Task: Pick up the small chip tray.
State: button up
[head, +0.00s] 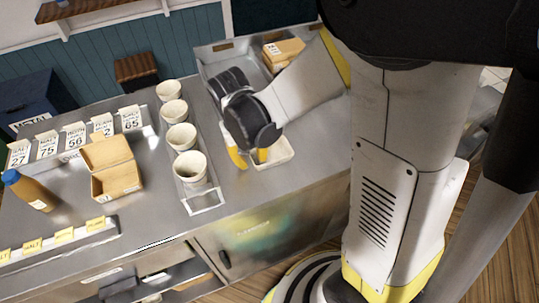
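The small chip tray (281,155) is a shallow pale tray on the steel counter near its front edge, in the middle of the head view. My gripper (249,157) reaches down over its left side from the upper right. Its two yellow fingers are apart. One finger is left of the tray, and the other appears over or inside the tray. The tray's left wall lies roughly between them. I cannot tell whether either finger touches it. My gripper and wrist hide the tray's back left part.
Several pale cups (190,168) stand in a metal rack (208,205) to the left. Farther left are an open cardboard box (118,182), a brown bottle (30,190) and numbered cards (75,138). A steel basin (213,55) with cartons (283,50) lies behind.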

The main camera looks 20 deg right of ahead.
grip_shut()
